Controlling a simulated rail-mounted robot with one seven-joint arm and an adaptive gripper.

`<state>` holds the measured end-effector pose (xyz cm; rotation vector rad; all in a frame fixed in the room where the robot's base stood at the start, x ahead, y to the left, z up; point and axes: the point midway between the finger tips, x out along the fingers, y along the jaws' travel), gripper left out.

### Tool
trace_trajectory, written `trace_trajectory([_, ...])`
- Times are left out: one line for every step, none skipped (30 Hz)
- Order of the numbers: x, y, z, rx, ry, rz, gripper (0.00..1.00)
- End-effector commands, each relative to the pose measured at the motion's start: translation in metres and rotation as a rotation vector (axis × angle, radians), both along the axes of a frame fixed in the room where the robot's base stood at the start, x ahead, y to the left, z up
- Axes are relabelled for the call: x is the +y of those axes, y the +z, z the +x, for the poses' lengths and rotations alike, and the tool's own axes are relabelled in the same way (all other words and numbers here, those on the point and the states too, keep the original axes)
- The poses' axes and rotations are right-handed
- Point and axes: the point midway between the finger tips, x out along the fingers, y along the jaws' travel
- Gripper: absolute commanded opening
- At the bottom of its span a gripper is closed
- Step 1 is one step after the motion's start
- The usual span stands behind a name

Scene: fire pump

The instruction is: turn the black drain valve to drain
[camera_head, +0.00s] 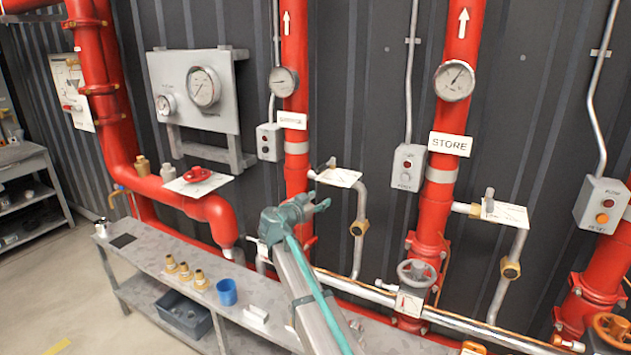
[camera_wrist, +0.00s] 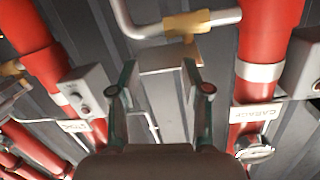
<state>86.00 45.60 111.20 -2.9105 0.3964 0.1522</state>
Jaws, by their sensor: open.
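Small valves with grey-looking handles stand at the plates on the GARAGE branch pipe (camera_head: 331,162) and the STORE branch pipe (camera_head: 489,199). No handle is clearly black, so I cannot tell which is the drain valve. My gripper (camera_head: 325,204) is below the GARAGE branch plate (camera_head: 341,178) in the head view. In the wrist view, which is upside down, my gripper (camera_wrist: 158,85) is open, with nothing seen held. That plate (camera_wrist: 168,58) and a brass fitting (camera_wrist: 187,25) show beyond its fingers; the gap to them is unclear. No valve handle shows there.
Red risers (camera_head: 296,160) and (camera_head: 440,190) stand before the dark wall. A control box (camera_head: 409,167) is between them. A grey handwheel (camera_head: 417,274) is low at right. The bench (camera_head: 150,259) carries a blue cup (camera_head: 227,292) and brass fittings (camera_head: 185,272).

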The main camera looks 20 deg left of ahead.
Motion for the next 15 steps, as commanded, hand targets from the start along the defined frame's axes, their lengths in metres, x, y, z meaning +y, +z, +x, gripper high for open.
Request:
trace_trajectory([0.012,0.021,0.006,-0.044,0.023,-0.002,0.47])
trace_trajectory([0.017,0.032,0.007,-0.066,0.035,-0.007,0.47])
trace_trajectory([0.021,0.044,0.009,-0.089,0.048,-0.01,0.47])
trace_trajectory([0.024,0.051,0.009,-0.103,0.057,-0.012,0.47])
trace_trajectory([0.026,0.057,0.01,-0.113,0.062,-0.013,0.47])
trace_trajectory([0.028,0.062,0.011,-0.123,0.067,-0.016,0.47])
trace_trajectory([0.028,0.065,0.012,-0.128,0.07,-0.017,0.47])
trace_trajectory([0.029,0.067,0.014,-0.131,0.072,-0.018,0.47])
trace_trajectory([0.029,0.068,0.016,-0.132,0.073,-0.018,0.47])
trace_trajectory([0.028,0.068,0.019,-0.132,0.073,-0.018,0.47])
trace_trajectory([0.028,0.068,0.022,-0.132,0.072,-0.018,0.47])
trace_trajectory([0.027,0.068,0.027,-0.13,0.072,-0.019,0.47])
trace_trajectory([0.026,0.068,0.032,-0.13,0.071,-0.019,0.47])
trace_trajectory([0.024,0.068,0.036,-0.129,0.07,-0.019,0.47])
trace_trajectory([0.023,0.068,0.043,-0.129,0.07,-0.019,0.47])
